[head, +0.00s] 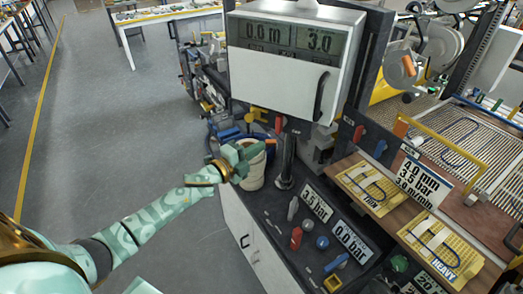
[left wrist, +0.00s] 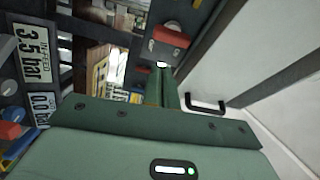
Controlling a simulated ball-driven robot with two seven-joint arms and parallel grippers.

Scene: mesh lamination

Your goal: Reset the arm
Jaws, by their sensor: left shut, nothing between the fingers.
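My left arm reaches in from the left in the head view. Its green gripper (head: 238,158) is over the near left edge of the dark machine console, in front of a cream cylinder (head: 254,175). I cannot tell whether it touches the cylinder. In the left wrist view the gripper's fingers (left wrist: 166,88) are together with nothing between them. My right gripper is in neither view.
The console (head: 270,215) carries knobs and pressure displays. A white display box (head: 285,65) with a black handle stands above it. Yellow mesh trays (head: 367,187) marked thin and heavy lie to the right. The grey floor (head: 110,130) at left is clear.

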